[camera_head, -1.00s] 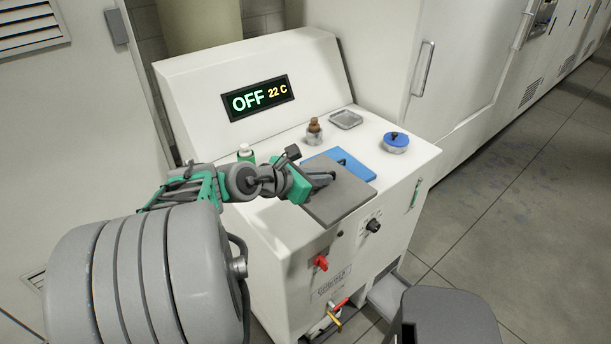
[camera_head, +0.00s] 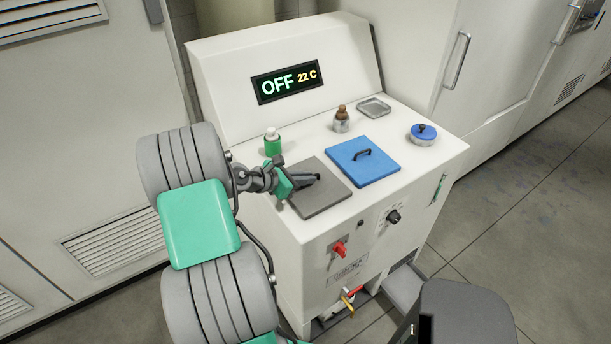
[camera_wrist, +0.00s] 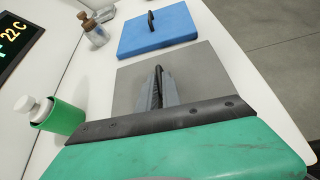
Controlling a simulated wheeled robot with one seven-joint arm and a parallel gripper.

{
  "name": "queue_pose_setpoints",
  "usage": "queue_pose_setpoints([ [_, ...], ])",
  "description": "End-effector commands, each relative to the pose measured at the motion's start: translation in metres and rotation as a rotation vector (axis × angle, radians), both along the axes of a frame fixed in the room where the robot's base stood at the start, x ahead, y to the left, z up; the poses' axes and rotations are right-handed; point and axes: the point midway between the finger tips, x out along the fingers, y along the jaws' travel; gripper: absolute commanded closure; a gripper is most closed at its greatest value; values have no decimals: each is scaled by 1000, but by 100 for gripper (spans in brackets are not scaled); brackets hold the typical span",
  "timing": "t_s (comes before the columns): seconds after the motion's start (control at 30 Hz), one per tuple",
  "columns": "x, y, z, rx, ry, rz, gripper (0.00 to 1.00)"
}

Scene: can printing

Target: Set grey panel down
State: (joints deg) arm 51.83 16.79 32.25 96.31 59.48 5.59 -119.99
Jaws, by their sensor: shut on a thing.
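The grey panel (camera_head: 326,198) is a flat square plate at the front left of the white machine's top. It appears level and lies on or just above that top; I cannot tell which. My gripper (camera_head: 316,178) is over the panel and shut on its dark handle, which the fingers mostly hide. In the wrist view the panel (camera_wrist: 205,75) spreads out beneath my gripper (camera_wrist: 158,75). The blue panel (camera_head: 374,172), with a black handle, lies just to the right of the grey panel.
A green-banded bottle (camera_head: 272,143) stands behind the grey panel, near my gripper. A brown-capped bottle (camera_head: 341,122), a small metal tray (camera_head: 373,107) and a blue-lidded round tin (camera_head: 423,134) stand further back and right. The display (camera_head: 287,82) reads OFF 22 C.

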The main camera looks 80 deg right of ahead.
Motion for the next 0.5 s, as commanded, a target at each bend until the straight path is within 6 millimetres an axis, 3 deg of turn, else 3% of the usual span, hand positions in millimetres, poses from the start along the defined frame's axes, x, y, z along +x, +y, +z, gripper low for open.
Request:
queue_pose_setpoints([
  [0.23, 0, 0, -2, -1, 0, -1, 100],
  [0.27, 0, 0, -2, -1, -1, 0, 90],
  [0.5, 0, 0, -1, -1, -1, 0, 70],
])
